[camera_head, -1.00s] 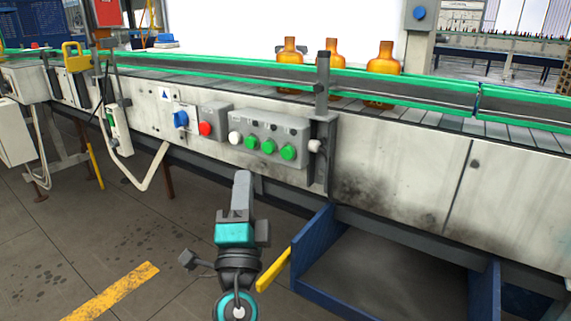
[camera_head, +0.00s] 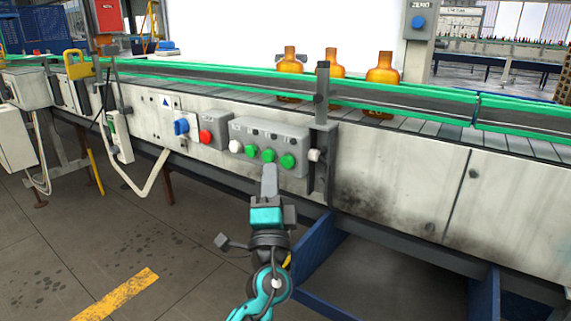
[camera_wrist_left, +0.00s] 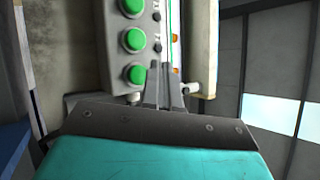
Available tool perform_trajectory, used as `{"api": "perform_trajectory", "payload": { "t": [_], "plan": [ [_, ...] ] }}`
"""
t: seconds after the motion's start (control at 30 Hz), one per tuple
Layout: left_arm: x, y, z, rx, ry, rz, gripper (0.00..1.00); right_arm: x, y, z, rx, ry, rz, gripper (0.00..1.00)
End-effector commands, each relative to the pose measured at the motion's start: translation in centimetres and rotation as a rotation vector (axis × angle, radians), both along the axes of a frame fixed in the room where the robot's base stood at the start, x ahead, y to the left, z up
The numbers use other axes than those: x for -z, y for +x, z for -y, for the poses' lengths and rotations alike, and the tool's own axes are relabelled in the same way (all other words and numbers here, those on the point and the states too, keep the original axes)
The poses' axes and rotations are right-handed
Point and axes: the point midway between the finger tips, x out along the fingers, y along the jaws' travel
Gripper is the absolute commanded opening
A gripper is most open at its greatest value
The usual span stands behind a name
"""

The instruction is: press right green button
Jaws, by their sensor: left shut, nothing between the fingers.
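The grey control box (camera_head: 262,130) on the conveyor's side has one white button and three green buttons in a row. The right green button (camera_head: 288,161) is the one nearest the dark bracket. In the left wrist view the row runs vertically, and the right green button (camera_wrist_left: 136,75) is lowest. My left gripper (camera_head: 269,170) is shut and empty, its tip pointing up just below the middle green button (camera_head: 268,155) in the head view. In the wrist view its fingertips (camera_wrist_left: 161,72) are beside the right green button. Contact with the box cannot be told. My right gripper is not in view.
A red button (camera_head: 206,136) and a blue switch (camera_head: 181,127) are left of the box. A dark bracket with a white knob (camera_head: 315,155) is close on its right. Amber bottles (camera_head: 382,72) stand on the conveyor. A blue frame (camera_head: 318,245) is below; floor at left is open.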

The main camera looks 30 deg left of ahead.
Motion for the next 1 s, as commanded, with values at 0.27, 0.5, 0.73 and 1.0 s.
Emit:
{"api": "perform_trajectory", "payload": {
  "t": [0.27,0.5,0.73,1.0],
  "plan": [
    [0.06,1.26,0.12,0.001,0.000,-0.001,0.00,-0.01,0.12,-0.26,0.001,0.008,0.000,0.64],
    [0.01,1.27,0.13,0.000,0.001,-0.001,0.00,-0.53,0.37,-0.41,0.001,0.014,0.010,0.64],
    [0.01,1.25,0.12,0.000,0.001,-0.001,0.00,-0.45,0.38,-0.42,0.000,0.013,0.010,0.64],
    [0.01,1.24,0.12,0.000,0.001,-0.001,0.00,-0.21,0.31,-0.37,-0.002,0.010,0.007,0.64]
  ]
}}
